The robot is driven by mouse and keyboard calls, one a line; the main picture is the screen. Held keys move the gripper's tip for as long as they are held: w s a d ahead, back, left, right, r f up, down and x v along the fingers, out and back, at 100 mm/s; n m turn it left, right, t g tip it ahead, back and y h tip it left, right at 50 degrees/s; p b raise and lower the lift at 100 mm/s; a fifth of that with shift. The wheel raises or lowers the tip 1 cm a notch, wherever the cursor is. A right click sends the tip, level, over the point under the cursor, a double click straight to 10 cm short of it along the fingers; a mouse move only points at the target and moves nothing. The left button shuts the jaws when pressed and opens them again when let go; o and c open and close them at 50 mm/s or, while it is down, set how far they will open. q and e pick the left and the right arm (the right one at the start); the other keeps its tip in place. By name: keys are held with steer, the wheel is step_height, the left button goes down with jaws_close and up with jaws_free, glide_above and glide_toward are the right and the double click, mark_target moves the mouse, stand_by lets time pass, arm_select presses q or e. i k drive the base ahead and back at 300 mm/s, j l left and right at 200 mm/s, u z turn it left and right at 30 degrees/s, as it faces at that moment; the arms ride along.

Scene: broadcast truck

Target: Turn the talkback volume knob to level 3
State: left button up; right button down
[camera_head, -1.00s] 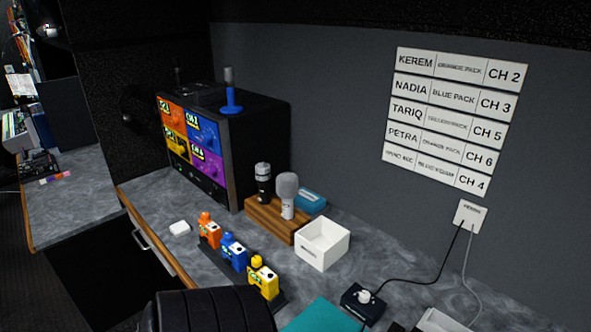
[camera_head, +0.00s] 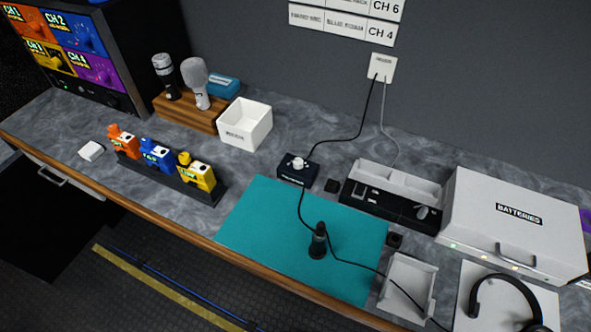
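The likely talkback box is a small dark box (camera_head: 297,171) with a white knob (camera_head: 298,163) on top, standing on the counter behind the teal mat. A black cable runs from it to the wall plate. The knob's level marks are too small to read. Neither of my grippers shows in the head view.
A teal mat (camera_head: 262,222) holds a small black upright device (camera_head: 318,241). A white bin (camera_head: 245,124), a rack (camera_head: 172,180) of coloured packs and a wooden microphone stand (camera_head: 189,111) are left. A charger (camera_head: 391,199), batteries case (camera_head: 512,224) and headset (camera_head: 506,296) are right.

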mark_target(298, 163)
steer(key=j+z, duration=0.8)
steer(key=j, duration=0.2)
steer(key=k, duration=0.05)
